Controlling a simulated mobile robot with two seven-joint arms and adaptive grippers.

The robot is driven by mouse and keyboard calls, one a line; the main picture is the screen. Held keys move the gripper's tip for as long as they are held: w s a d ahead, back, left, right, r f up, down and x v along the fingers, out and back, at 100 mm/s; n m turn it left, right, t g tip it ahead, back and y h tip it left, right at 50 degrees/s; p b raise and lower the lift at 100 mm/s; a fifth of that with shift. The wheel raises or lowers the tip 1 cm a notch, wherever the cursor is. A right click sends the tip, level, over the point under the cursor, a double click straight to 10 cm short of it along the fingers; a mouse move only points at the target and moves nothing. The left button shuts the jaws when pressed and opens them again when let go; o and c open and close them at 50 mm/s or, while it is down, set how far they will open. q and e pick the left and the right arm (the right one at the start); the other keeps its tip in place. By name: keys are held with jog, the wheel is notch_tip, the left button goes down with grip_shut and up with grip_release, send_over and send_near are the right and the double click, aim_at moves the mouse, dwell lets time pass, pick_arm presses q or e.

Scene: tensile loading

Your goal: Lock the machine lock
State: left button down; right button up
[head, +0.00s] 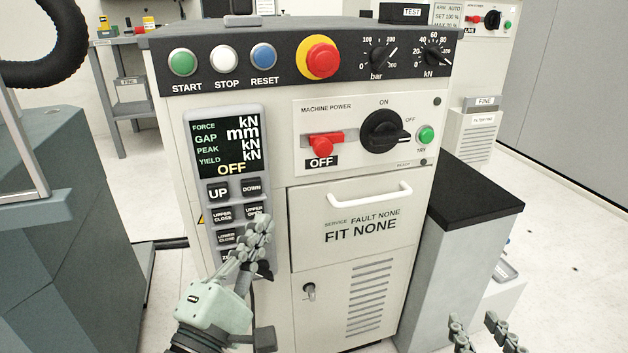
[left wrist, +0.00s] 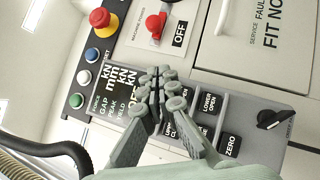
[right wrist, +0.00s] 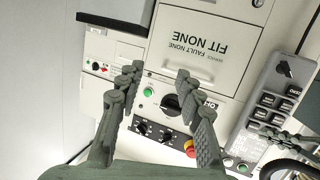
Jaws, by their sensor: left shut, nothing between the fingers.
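The machine's front panel has a red MACHINE POWER lever (head: 324,145) above an OFF label, beside a black ON/OFF rotary knob (head: 382,131). A small key-like latch (head: 309,291) is on the lower cabinet door. I cannot tell which of these is the machine lock. My left gripper (head: 264,228) is shut and empty in front of the lower pendant buttons, hiding some. In the left wrist view, its fingertips (left wrist: 161,78) overlap the pendant display, and the red lever (left wrist: 155,25) shows beyond them. My right gripper (head: 487,335) is open and empty, low at the right; its spread fingers (right wrist: 156,75) show in the right wrist view.
The button pendant (head: 231,157) is on the panel's left side; its black knob (left wrist: 275,120) shows in the left wrist view. A white handle (head: 370,197) juts from the drawer. A black-topped block (head: 468,205) stands at the right and a dark green cabinet (head: 75,230) at the left.

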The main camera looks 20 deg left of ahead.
aim_at(330, 143)
pick_arm(q)
jog(key=shift+r, duration=0.1)
pick_arm(e)
jog(key=shift+r, duration=0.1)
